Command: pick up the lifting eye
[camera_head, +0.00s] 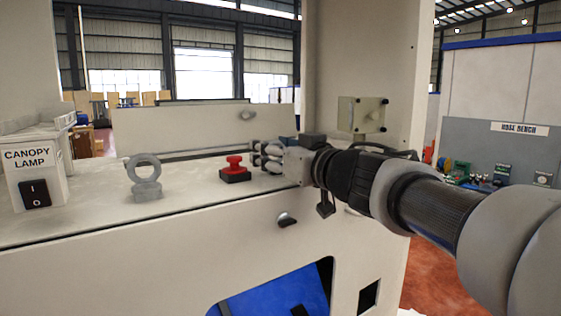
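The lifting eye (144,168) is a grey ring standing upright on a small grey base, on the pale top of the cabinet (85,218) at the left. My gripper (256,155) reaches in from the right, fingertips pointing left, to the right of the lifting eye and well apart from it. Its grey fingers are small and overlap in this view, so I cannot tell how far they are spread or whether anything is between them.
A red push button (234,163) on a dark base stands between the lifting eye and my gripper, close to the fingertips. A canopy lamp switch box (37,170) stands at far left. A tall pale column (362,50) rises behind my arm.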

